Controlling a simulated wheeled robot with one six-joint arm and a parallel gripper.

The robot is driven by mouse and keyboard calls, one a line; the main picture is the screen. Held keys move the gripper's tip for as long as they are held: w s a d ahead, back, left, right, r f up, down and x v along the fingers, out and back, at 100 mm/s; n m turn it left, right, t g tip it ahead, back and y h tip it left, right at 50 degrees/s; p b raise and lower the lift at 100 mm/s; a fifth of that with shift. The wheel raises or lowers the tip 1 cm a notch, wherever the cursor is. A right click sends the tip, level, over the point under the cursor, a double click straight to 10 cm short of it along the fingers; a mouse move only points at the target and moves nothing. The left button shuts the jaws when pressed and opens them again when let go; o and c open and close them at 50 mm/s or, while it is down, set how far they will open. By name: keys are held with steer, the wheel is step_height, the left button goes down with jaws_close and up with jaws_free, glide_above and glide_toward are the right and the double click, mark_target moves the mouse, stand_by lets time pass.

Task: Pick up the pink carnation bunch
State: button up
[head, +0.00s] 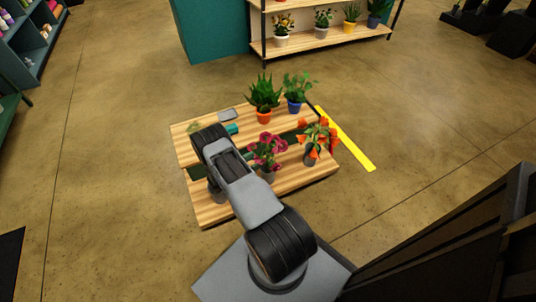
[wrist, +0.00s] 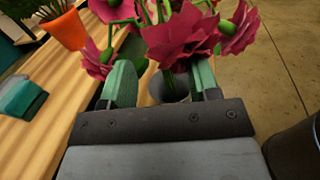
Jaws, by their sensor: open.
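The pink carnation bunch (head: 267,150) stands in a grey vase (head: 268,175) near the front middle of the wooden table. In the wrist view, its deep pink blooms (wrist: 180,38) fill the top centre, with a grey vase (wrist: 158,88) below them. My gripper (wrist: 162,68) is open, with one green finger at the left and one at the right of the blooms and vase. Some stems show between the fingers, but blooms cover most of them. I cannot tell whether the fingers touch the bunch. In the head view, my arm hides the gripper.
An orange flower bunch (head: 319,139) stands right of the carnations. Behind are plants in an orange pot (head: 263,115) and a blue pot (head: 294,106). Another grey vase (head: 217,194) is left of my arm.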

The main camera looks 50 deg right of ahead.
mark_target(268, 158)
steer(key=shift+s+d+f+b, duration=0.25)
steer(key=shift+d+b, duration=0.15)
steer(key=shift+d, duration=0.85)
steer(key=shift+s+d+f+b, duration=0.2)
steer(key=shift+s+d+b, duration=0.15)
steer(key=shift+d, duration=0.9)
steer(key=shift+s+d+f+b, duration=0.25)
steer(key=shift+d+b, duration=0.2)
steer(key=shift+d, duration=0.8)
jaws_close()
